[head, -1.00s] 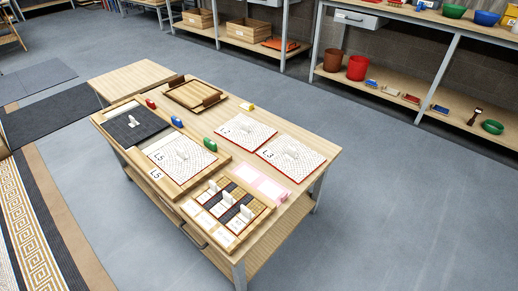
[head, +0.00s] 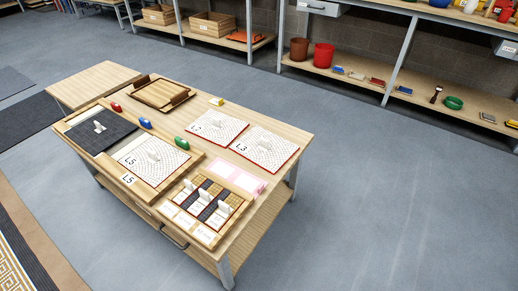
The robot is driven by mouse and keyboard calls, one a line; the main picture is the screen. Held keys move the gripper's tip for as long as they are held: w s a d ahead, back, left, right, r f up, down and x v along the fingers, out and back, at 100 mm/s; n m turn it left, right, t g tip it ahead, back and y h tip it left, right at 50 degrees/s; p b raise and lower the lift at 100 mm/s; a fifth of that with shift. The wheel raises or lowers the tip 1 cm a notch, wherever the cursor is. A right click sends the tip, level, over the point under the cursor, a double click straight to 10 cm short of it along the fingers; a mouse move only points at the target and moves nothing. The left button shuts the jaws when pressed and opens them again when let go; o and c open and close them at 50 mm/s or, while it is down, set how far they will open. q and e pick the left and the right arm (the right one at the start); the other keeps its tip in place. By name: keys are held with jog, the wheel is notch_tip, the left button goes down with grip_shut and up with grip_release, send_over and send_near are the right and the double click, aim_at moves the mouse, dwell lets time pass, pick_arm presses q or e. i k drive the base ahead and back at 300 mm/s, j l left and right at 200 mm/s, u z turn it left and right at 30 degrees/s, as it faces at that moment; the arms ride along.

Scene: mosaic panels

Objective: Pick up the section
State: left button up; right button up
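The mosaic sections lie on the wooden worktable (head: 203,128) in the head view. A white section marked L5 (head: 145,170) sits in the long wooden frame at the table's front left, beside a dark section (head: 85,136) in the same frame. A white section marked L2 (head: 213,131) and one marked L3 (head: 275,152) lie flat at the right, side by side. Each section has a small white upright piece on it. The frames do not show which section the task means. Neither of my grippers is in view.
A compartment tray (head: 200,218) stands at the table's near end, beside a pink sheet (head: 240,180). A wooden tray (head: 160,93) with dark handles lies at the back. Red, blue and green (head: 181,143) small items sit along the frame. Shelves line the wall; grey floor right of the table is clear.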

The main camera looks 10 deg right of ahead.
aim_at(270, 151)
jog(key=i+l+u, duration=0.1)
jog(key=i+l, duration=0.35)
jog(key=i+l+u, duration=0.1)
jog(key=i+l, duration=0.35)
jog(key=i+l+u, duration=0.1)
jog(key=i+l, duration=0.35)
jog(key=l, duration=0.2)
